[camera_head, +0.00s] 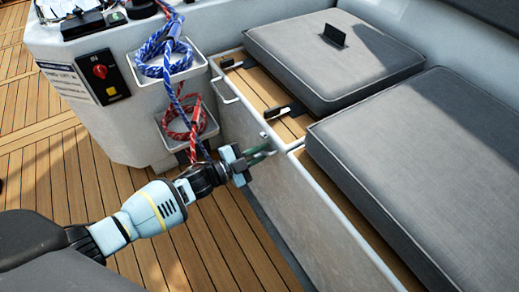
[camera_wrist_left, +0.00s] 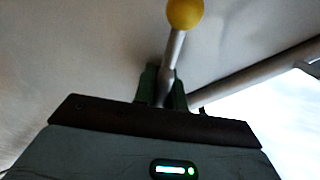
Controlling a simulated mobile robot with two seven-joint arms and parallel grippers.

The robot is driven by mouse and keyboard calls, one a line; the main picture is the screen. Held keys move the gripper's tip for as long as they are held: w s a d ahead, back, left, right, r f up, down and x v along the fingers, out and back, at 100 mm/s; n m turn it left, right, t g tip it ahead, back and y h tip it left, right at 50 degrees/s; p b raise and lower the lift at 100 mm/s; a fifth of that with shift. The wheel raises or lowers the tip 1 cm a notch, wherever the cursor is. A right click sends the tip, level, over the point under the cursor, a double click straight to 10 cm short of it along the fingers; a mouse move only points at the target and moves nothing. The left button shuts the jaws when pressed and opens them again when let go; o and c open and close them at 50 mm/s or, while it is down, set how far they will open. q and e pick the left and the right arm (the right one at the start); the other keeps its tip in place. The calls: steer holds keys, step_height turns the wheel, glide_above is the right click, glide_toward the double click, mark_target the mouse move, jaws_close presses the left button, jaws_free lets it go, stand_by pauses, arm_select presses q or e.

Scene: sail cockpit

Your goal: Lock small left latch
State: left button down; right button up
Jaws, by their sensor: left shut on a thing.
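My left gripper (camera_head: 262,154) reaches in from the left to the pale front panel of the bench (camera_head: 300,195). In the left wrist view its dark green fingers (camera_wrist_left: 162,92) are shut on a thin metal rod, which I take to be the small left latch (camera_wrist_left: 174,52). The rod ends in a yellow ball knob (camera_wrist_left: 185,12) beyond the fingertips. In the head view I cannot make out the rod clearly at the gripper. Where the rod is fixed is hidden behind the gripper. My right gripper is not in view.
Grey cushions (camera_head: 335,55) lie on the bench, with black fittings (camera_head: 288,110) at the wooden edge. To the left, a white console (camera_head: 110,70) carries a switch panel (camera_head: 100,77) and blue and red ropes (camera_head: 165,50). The wooden deck (camera_head: 60,165) has free room.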

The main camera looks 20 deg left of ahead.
arm_select(q)
steer(key=n+p, duration=0.1)
steer(key=n, duration=0.3)
steer(key=shift+n, duration=0.3)
steer(key=n, duration=0.3)
steer(key=shift+n, duration=0.6)
steer(key=shift+p, duration=0.3)
steer(key=c, duration=1.5)
jaws_free()
steer(key=shift+c, duration=0.2)
steer(key=shift+o, duration=0.3)
